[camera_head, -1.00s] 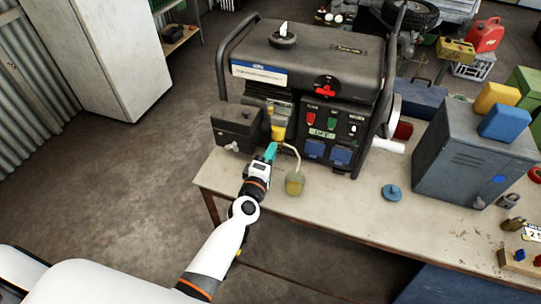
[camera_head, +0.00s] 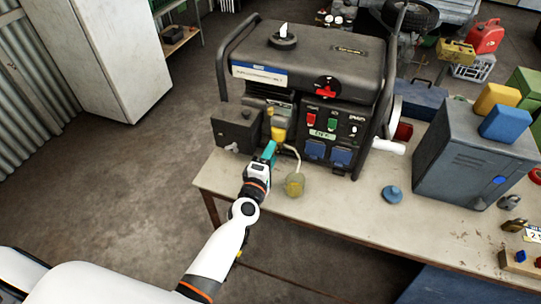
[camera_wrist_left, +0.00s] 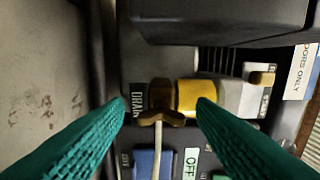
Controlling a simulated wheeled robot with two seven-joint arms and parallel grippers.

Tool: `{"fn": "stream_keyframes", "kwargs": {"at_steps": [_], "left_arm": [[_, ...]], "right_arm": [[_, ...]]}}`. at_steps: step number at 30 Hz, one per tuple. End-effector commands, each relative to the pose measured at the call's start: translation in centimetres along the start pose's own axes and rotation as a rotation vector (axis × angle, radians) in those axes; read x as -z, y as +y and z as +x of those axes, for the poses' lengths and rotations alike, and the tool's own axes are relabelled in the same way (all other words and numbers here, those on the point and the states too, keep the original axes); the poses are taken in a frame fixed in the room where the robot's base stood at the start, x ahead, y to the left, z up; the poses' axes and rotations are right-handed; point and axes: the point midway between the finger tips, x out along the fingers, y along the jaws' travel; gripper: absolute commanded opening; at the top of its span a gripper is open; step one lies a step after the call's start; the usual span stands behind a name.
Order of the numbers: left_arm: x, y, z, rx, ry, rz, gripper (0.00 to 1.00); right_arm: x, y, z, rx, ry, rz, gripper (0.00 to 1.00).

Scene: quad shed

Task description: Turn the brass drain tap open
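The brass drain tap (camera_wrist_left: 160,101) shows in the left wrist view as a brown, winged fitting beside the DRAIN label. It sits at the end of a yellow bowl (camera_wrist_left: 187,95) on the generator (camera_head: 310,70). A pale hose (camera_wrist_left: 158,148) runs from it; in the head view the hose leads to a small yellowish jar (camera_head: 295,185). My left gripper (camera_head: 271,149) is at the generator's front, below the yellow bowl. Its teal fingers (camera_wrist_left: 162,112) are spread on either side of the tap, with visible gaps. In the head view the gripper hides most of the tap. My right gripper is not in view.
The generator stands on a worn table (camera_head: 340,205). A dark box (camera_head: 237,128) juts out left of the gripper. A blue-grey metal cabinet (camera_head: 470,150), a blue round knob-like item (camera_head: 392,193) and padlocks (camera_head: 510,202) are to the right. The table's front middle is clear.

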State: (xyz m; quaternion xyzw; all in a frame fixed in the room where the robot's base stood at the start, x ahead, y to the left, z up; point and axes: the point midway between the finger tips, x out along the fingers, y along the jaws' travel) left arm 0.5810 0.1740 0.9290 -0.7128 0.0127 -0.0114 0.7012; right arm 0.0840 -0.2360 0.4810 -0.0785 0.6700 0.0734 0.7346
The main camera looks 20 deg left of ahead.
Motion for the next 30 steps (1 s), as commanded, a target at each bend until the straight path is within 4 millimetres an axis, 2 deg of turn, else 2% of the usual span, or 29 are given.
{"fn": "stream_keyframes", "kwargs": {"at_steps": [8,11,21,25,30], "left_arm": [[0.0,0.0,-0.7,0.0,0.0,0.0,0.51],[0.0,0.1,-2.2,-0.001,-0.001,-0.001,0.51],[0.0,0.3,-9.3,-0.002,0.0,0.0,0.51],[0.0,0.2,-11.0,-0.001,0.0,0.001,0.51],[0.0,0.1,-12.0,0.0,0.0,0.001,0.51]], "right_arm": [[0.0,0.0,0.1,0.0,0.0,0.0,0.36],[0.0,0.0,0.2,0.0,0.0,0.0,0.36],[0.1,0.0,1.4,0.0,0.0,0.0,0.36],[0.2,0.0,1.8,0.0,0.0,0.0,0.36],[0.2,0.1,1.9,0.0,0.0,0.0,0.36]]}}
